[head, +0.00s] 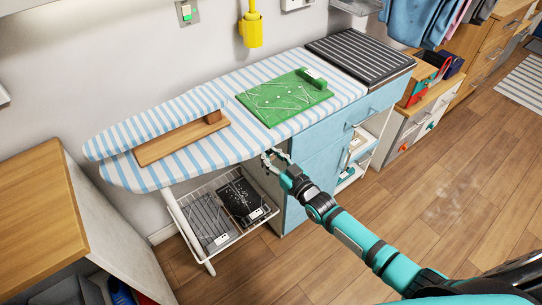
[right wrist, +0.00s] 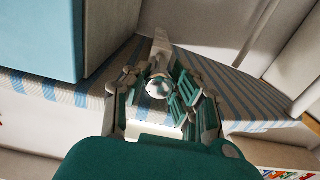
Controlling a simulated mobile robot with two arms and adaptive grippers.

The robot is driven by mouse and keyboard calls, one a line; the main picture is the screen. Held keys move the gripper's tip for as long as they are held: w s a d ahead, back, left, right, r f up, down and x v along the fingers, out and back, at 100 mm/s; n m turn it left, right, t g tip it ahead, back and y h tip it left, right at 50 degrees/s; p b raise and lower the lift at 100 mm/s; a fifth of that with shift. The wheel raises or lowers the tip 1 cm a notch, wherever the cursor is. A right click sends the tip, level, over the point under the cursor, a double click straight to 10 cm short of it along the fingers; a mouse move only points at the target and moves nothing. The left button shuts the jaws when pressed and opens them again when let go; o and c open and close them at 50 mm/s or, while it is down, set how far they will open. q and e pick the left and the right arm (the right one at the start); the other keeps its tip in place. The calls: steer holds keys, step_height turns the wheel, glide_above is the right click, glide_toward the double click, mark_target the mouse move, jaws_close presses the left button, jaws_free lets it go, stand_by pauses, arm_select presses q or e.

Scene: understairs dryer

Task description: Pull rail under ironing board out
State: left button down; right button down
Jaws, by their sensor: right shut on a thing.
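The ironing board (head: 140,175) with a blue and white striped cover stands along the wall, beside a blue cabinet (head: 318,165). My right gripper (head: 273,158) is at the board's front edge, by the cabinet's near left corner. In the right wrist view, the gripper (right wrist: 163,92) is shut on the rail (right wrist: 159,84), whose round, shiny end shows between the fingers. The rail runs back from there along the underside of the striped board. In the head view the rail is hidden by the board and gripper. My left gripper is not in view.
A green board (head: 283,95) and a wooden piece (head: 180,140) lie on the ironing board. A wire basket (head: 265,215) with dark and grey items stands below it. A wooden-topped cabinet (head: 40,215) is at left. The floor in front is clear.

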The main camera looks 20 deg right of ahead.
stand_by(0.3)
steer(key=p+v, duration=0.8)
steer(key=v, duration=1.6)
steer(key=shift+s+f, duration=0.1)
steer(key=shift+s, duration=0.05)
steer(key=c, duration=1.5)
jaws_free()
steer(key=shift+c, duration=0.2)
steer(key=o, duration=0.4)
steer(key=shift+s+d, duration=0.1)
steer(key=shift+s, duration=0.2)
steer(key=shift+o, duration=0.6)
